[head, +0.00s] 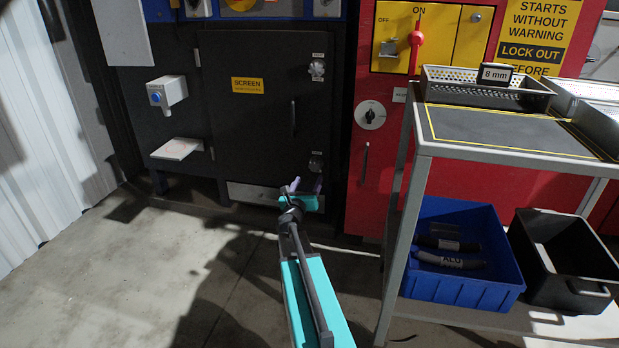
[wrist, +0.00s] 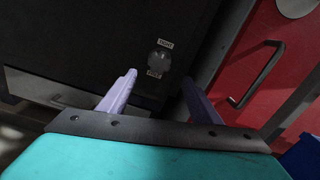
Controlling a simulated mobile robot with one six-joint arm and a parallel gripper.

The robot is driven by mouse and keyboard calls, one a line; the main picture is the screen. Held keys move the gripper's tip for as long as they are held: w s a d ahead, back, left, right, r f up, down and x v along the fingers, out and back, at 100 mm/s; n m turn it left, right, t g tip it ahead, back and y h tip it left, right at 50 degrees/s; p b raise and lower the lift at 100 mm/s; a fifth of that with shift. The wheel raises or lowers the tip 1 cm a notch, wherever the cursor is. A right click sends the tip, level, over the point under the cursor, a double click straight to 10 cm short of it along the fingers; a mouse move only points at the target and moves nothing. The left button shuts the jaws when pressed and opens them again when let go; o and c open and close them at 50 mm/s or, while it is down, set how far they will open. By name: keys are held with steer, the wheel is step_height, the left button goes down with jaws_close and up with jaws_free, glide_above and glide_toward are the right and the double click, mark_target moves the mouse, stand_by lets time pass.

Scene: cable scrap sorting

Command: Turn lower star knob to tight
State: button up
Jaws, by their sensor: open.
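The lower star knob (head: 316,163) is a small grey knob near the lower right corner of the dark screen door (head: 250,130). In the wrist view the knob (wrist: 159,63) sits ahead, between small labels above and below it. My gripper (head: 305,185) is just below the knob in the head view. In the wrist view my gripper (wrist: 159,82) is open and empty, its two pale purple fingers apart on either side of the knob's line. The fingers appear short of the knob and not touching it.
The upper star knob (head: 317,68) is on the same door. A red cabinet (head: 372,190) with a handle stands right. A grey cart (head: 425,145) holds a blue bin (head: 460,287) and a black bin (head: 570,285) low down. Floor at left is clear.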

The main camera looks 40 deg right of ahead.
steer(key=shift+v, duration=1.2)
steer(key=shift+p, duration=0.3)
